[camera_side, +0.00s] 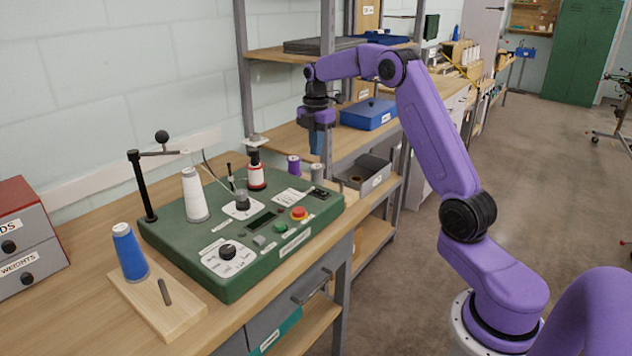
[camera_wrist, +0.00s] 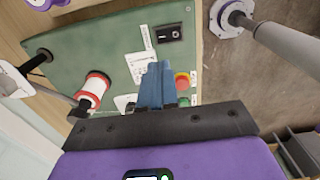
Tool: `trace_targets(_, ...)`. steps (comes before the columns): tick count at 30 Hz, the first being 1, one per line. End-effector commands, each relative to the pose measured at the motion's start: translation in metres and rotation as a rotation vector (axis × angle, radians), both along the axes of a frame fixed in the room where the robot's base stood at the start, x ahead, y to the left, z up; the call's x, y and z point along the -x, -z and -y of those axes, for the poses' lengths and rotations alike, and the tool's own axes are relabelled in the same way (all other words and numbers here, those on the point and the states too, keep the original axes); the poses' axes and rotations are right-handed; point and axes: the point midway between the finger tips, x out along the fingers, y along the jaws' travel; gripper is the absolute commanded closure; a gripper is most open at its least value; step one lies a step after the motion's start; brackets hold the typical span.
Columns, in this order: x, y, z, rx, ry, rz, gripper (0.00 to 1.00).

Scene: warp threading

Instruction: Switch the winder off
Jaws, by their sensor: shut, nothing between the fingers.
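The winder (camera_side: 205,262) is a green box on the wooden bench. Its panel also shows in the wrist view (camera_wrist: 92,50). A black rocker switch (camera_side: 319,193) sits at its right end; in the wrist view the switch (camera_wrist: 169,34) is beyond my fingertips. Which way the rocker is tipped I cannot tell. A red button (camera_side: 299,213), a green button (camera_side: 280,228) and a black dial (camera_side: 227,252) are on the same panel. My gripper (camera_side: 315,156) is shut and empty, pointing down above the winder's right end and apart from it. Its blue fingers (camera_wrist: 157,84) partly hide the panel.
A white cone (camera_side: 195,195) and a red-and-white spool (camera_side: 256,172) stand on the winder. A blue cone (camera_side: 129,253) stands on a wooden board at the left. A grey bin (camera_side: 365,176) and shelf posts are close behind.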

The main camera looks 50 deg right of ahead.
Motion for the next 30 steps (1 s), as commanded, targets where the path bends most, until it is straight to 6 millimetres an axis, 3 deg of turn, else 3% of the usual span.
trace_targets(15, 0.0, 0.093, 0.0, -0.001, 0.001, -0.002, 1.0)
trace_targets(21, 0.0, 0.109, 0.0, 0.0, 0.001, 0.0, 1.0)
trace_targets(30, 0.0, 0.112, 0.0, 0.0, 0.001, 0.002, 1.0)
